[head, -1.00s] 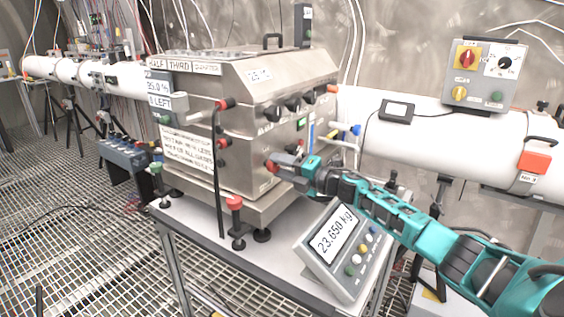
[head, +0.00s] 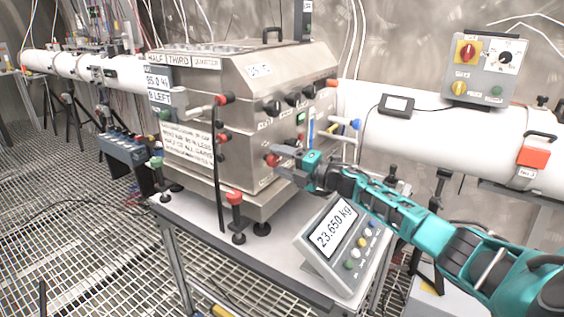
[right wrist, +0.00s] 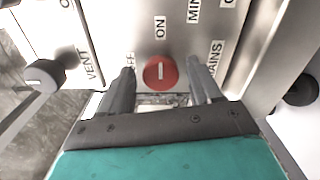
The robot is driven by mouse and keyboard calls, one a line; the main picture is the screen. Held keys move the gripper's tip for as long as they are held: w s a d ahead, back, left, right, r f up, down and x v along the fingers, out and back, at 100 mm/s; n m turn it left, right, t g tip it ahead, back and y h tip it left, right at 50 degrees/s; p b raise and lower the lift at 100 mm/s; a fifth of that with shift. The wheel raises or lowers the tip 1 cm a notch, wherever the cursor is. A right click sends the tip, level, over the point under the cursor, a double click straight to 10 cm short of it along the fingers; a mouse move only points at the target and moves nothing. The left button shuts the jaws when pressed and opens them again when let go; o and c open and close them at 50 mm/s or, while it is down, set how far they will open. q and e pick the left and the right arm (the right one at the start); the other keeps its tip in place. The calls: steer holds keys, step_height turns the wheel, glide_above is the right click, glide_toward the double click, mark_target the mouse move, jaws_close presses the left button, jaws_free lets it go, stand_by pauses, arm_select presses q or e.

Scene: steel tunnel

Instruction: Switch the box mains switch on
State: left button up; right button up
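The steel box (head: 240,90) stands on a wheeled table, with a red round mains switch (right wrist: 160,72) low on its front face. The switch also shows in the head view (head: 271,160). My right gripper (right wrist: 163,85) is open, its fingers on either side of the switch with a gap on each side. In the head view my right gripper (head: 284,156) reaches the box from the right. My left gripper is not in view.
Below the gripper a scale display (head: 335,240) reading 23.650 kg stands on the table (head: 275,262). Dark knobs (head: 293,100) sit above the switch. A black upright rod with a red knob (head: 234,198) stands at the box's near corner. A white pipe (head: 430,130) runs behind.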

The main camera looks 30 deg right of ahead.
steer(key=shift+o, duration=0.3)
steer(key=shift+s+d+f, duration=0.1)
steer(key=shift+s, duration=0.2)
steer(key=shift+b+v, duration=0.45)
steer(key=shift+v, duration=5.65)
